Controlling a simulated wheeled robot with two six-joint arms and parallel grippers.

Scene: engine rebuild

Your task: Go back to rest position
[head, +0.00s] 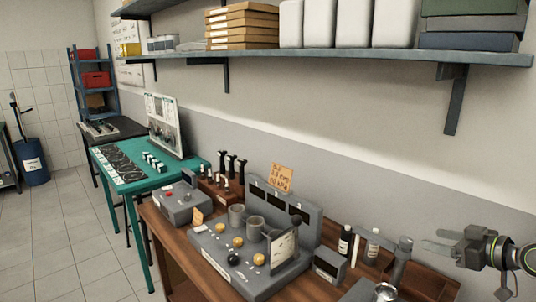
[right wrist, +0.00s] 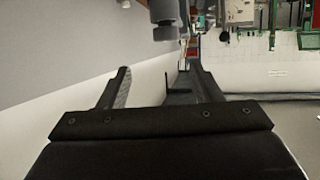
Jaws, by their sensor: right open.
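My right gripper (head: 437,240) is at the right side of the head view, raised above the right end of the wooden workbench (head: 174,262) and close to the wall. Its two fingers point left and stand apart, with nothing between them. In the right wrist view the same gripper (right wrist: 155,88) shows its fingers spread and empty. My left gripper is in neither view.
A grey test unit (head: 235,262) with knobs and cups stands on the bench. Bottles (head: 345,242) and a grey stand (head: 402,257) are near my right gripper. A wall shelf (head: 330,57) with boxes runs above.

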